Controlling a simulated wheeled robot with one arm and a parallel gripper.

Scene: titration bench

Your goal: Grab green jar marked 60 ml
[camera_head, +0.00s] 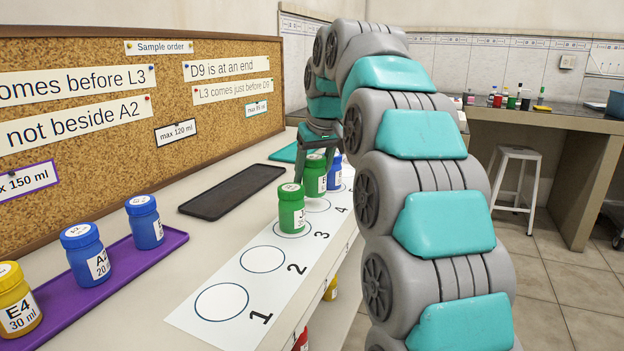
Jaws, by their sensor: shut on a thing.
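My gripper (315,163) is at the far part of the numbered strip, shut on a green jar (314,182). The held jar is upright, just above or on the circle by number 4; the exact gap is hard to tell. A second green jar (291,212) stands nearer on the circle by number 3, with white labels on lid and front. The volume marks on both green jars are too small to read.
The white strip (243,290) has empty circles 1 and 2. A blue jar (335,176) stands behind the held jar. A purple tray (120,270) holds blue jars and a yellow jar (18,302). An empty black tray (230,192) lies by the corkboard (120,170).

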